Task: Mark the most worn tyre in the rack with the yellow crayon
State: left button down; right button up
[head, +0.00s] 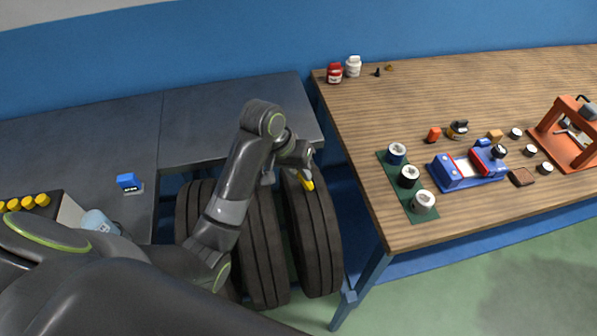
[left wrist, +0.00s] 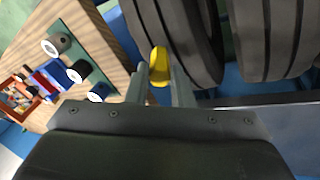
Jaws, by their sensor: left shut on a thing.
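My left gripper (head: 292,162) is shut on the yellow crayon (head: 307,184), which sticks out beyond the fingers. The left wrist view shows the crayon (left wrist: 158,60) between both fingers, with its tip by a tyre tread (left wrist: 178,38). Dark grooved tyres stand in a row below the grey bench: a left one (head: 186,205), a middle one (head: 265,265) and a right one (head: 318,250). The crayon overlaps the right tyre's upper part; I cannot tell whether it touches. My arm hides parts of the left and middle tyres. Their relative wear is unclear. My right gripper is not in view.
A wooden table (head: 450,95) stands close on the right, with a green mat (head: 421,211) holding rolls, a blue-red device (head: 465,170) and an orange press (head: 563,150). The grey bench (head: 235,115) lies behind the tyres, with a blue box (head: 128,181) on it.

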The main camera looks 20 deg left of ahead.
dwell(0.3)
pick_arm(q)
jog(key=shift+f, duration=0.5)
dwell(0.7)
jog(key=shift+s+a+r+p, duration=0.1)
jog(key=shift+s+a+p, duration=0.15)
jog(key=shift+p, duration=0.25)
jog(key=shift+s+a+p, duration=0.1)
jog(key=shift+a+p, duration=0.15)
jog(key=shift+p, duration=0.05)
jog(key=shift+d, duration=0.1)
jog(key=shift+w+d, duration=0.65)
jog(key=shift+d, duration=0.2)
